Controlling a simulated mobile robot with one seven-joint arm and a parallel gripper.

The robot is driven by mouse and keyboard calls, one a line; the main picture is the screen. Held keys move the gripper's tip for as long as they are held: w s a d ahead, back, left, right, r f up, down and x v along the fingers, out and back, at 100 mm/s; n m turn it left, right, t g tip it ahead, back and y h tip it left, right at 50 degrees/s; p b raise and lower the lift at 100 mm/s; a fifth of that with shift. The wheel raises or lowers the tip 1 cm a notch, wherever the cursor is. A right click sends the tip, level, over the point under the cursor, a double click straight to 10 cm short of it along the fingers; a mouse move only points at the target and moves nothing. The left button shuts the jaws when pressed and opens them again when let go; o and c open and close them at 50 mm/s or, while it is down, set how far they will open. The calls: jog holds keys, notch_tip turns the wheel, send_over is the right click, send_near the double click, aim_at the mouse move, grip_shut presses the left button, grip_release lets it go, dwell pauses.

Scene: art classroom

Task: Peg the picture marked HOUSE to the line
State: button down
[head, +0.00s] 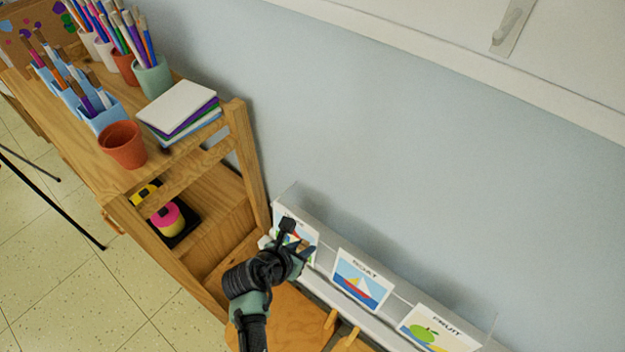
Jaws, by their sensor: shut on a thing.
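The leftmost picture card (307,234) is at the left end of a pale ledge along the wall, partly hidden behind my gripper. Its label is too small and covered to read surely. My gripper (297,238) is at this card, its fingers across the card's face, and is shut on it. The card still appears to be at the ledge; I cannot tell whether it is lifted. The line is not in view.
The BOAT card (361,279) and the FRUIT card (438,330) stand on the ledge (393,283) to the right. A wooden shelf unit (240,150) at left holds brush pots, a terracotta pot (122,145) and a paper stack (180,107). A white board (560,60) hangs above.

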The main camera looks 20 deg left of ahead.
jog(key=w+r+m+p, duration=0.1)
jog(key=w+r+p, duration=0.2)
jog(key=w+r, duration=0.5)
jog(key=shift+r+g+h+p, duration=0.3)
jog(key=shift+r+p, duration=0.1)
jog(key=shift+r, duration=0.2)
jog(key=shift+a+f, duration=0.1)
notch_tip(320, 180, down, 9)
jog(key=b, duration=0.7)
jog(key=shift+f+b, duration=0.15)
jog(key=shift+b, duration=0.2)
dwell(0.4)
jog(key=c, duration=0.7)
grip_release()
